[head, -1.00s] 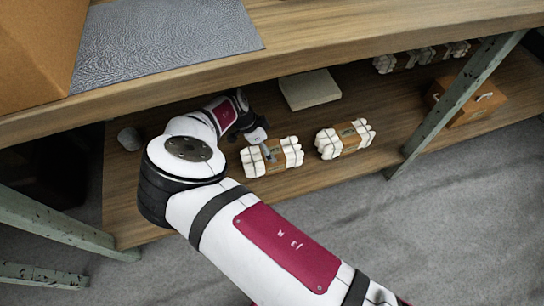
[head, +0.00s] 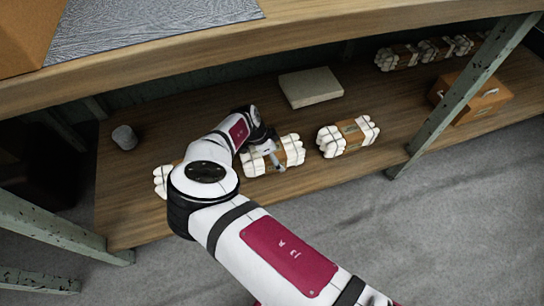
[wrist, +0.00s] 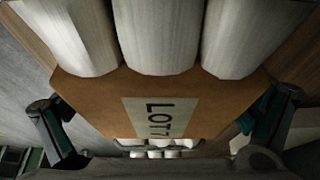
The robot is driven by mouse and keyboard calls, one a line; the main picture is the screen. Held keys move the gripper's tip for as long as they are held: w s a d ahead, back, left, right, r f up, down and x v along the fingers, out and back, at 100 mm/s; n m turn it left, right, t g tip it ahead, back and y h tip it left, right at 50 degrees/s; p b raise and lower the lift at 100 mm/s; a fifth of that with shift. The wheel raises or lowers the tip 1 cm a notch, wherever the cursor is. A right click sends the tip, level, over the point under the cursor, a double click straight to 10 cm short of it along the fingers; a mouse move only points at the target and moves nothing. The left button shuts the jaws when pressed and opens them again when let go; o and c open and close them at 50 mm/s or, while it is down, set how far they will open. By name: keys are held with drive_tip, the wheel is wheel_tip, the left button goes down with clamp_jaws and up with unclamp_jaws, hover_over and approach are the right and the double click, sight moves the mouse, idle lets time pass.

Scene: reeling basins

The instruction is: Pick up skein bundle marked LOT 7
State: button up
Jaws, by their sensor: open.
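The skein bundle marked LOT 7 fills much of the wrist view, with pale rolls and a brown band (wrist: 95,95) bearing a label that reads LOT 7. In the head view I take it to be the middle bundle (head: 292,150) on the lower shelf, partly covered by my gripper (head: 270,158). In the wrist view my gripper (wrist: 160,122) is open, with one finger on the left and one on the right of the brown band. I cannot tell whether either finger touches it.
Another banded bundle (head: 347,138) lies just to the right; a third (head: 160,182) is partly hidden behind my arm. A pale flat block (head: 310,87), a grey cup-like object (head: 124,137) and a brown box (head: 470,98) share the lower shelf (head: 125,205). The upper tabletop (head: 330,40) overhangs it.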

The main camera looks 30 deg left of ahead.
drive_tip(key=shift+r, duration=0.1)
drive_tip(key=c, duration=1.8)
